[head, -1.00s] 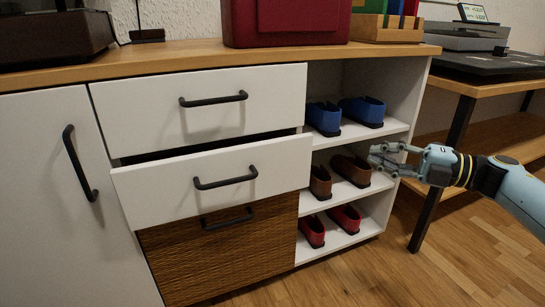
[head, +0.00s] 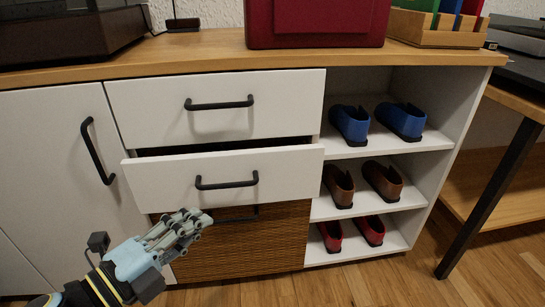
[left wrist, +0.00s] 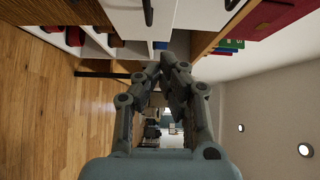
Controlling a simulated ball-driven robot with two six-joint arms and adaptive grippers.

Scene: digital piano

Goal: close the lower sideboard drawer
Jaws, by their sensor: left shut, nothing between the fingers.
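The lower white drawer (head: 285,170) of the sideboard stands partly pulled out, with a dark gap above its front. Its black bar handle (head: 226,182) is in clear view. The upper white drawer (head: 270,105) looks flush. My left gripper (head: 205,217) is shut and empty, just below and in front of the lower drawer's front, over the brown woven front. I cannot tell whether it touches anything. In the left wrist view, turned sideways, the shut fingers (left wrist: 170,62) lie in front of the sideboard, and the lower drawer (left wrist: 124,18) shows at the top. My right gripper is out of view.
A woven front (head: 265,245) with a dark handle, partly hidden by my gripper, sits below. Open shelves at the right hold blue shoes (head: 400,122), brown shoes (head: 382,182) and red shoes (head: 370,230). A red case (head: 315,22) stands on top. Wooden floor in front is clear.

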